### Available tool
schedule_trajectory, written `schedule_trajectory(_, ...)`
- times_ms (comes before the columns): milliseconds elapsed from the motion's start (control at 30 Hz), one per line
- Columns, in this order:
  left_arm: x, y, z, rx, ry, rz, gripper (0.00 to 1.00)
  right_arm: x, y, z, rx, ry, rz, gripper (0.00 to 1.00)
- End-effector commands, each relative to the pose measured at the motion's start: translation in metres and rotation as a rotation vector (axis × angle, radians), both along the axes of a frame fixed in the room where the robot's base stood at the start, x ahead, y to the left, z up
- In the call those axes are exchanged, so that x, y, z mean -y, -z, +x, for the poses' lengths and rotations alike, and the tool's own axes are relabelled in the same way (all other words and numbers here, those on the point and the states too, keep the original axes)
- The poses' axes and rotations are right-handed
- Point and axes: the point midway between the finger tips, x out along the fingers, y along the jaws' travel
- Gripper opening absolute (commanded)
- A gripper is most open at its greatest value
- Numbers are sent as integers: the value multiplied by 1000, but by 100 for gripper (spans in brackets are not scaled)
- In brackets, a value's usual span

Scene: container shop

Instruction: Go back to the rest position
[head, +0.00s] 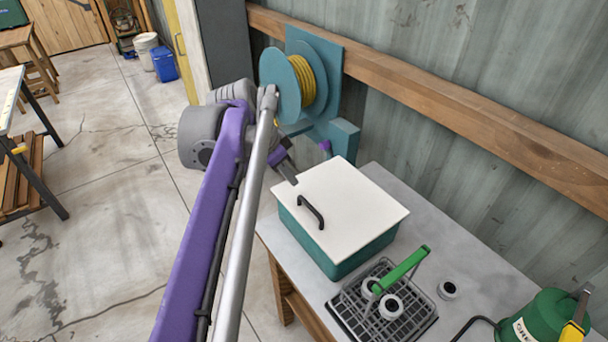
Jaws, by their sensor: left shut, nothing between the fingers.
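My left arm reaches up through the middle of the head view. My left gripper (284,166) is partly hidden behind the arm. It is shut and empty, close to the back left edge of a green box with a white lid (345,205). The lid lies flat on the box and has a dark handle (311,212). I cannot tell whether the fingertips touch the lid. My right gripper is out of view.
A teal hose reel (287,82) hangs on the wall. Open floor (95,235) lies left.

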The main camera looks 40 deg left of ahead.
Motion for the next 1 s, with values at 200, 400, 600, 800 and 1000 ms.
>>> schedule_trajectory(200,-1,-3,-3,0,0,0,0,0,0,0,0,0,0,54)
schedule_trajectory(400,22,14,-5,-13,-19,2,0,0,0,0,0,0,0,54)
schedule_trajectory(600,99,86,-31,-24,-122,14,0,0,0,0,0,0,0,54)
schedule_trajectory(800,158,157,-72,27,-225,5,0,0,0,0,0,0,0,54)
schedule_trajectory(1000,179,188,-93,69,-277,-20,0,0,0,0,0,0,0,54)
